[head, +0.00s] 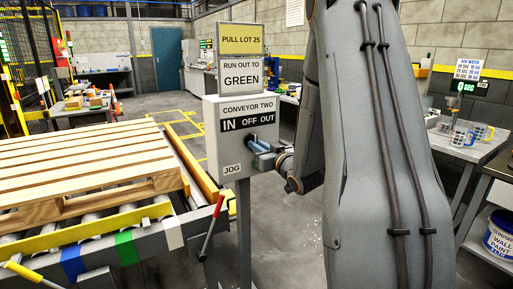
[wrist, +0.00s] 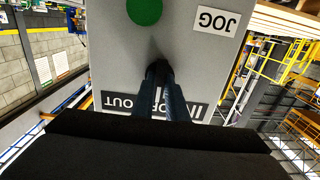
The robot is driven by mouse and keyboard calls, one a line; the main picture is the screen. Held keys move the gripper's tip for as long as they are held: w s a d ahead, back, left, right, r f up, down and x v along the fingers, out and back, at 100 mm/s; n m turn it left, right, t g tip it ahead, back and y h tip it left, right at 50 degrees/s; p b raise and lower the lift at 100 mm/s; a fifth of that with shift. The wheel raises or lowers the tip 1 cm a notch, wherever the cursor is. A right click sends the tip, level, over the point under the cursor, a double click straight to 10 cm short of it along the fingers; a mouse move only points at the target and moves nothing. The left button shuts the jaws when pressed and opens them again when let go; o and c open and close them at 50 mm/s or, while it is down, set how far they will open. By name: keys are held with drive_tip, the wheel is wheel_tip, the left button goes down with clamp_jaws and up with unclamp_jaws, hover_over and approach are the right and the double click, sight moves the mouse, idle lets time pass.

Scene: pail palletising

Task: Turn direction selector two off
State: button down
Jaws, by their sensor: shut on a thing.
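The conveyor two control box (head: 212,135) is a grey box on a post at the middle of the head view. Its black label (head: 249,120) reads IN, OFF, OUT. My gripper (head: 256,147) reaches in from the right to the box front just below that label. In the wrist view the box face is upside down, and my gripper (wrist: 158,70) is shut at the box face, on the selector.
A green button (wrist: 145,9) and the JOG label (wrist: 217,20) are near the fingers. A wooden pallet (head: 85,165) lies on the roller conveyor at left. A lever with a red handle (head: 213,226) stands before the post. A bench (head: 470,145) is at right.

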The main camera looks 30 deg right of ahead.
drive_tip(key=c, duration=1.8)
unclamp_jaws()
drive_tip(key=shift+o, duration=0.2)
drive_tip(key=s+b, duration=0.1)
drive_tip(key=s, duration=0.6)
drive_tip(key=shift+s+d, duration=0.15)
drive_tip(key=shift+s, duration=0.25)
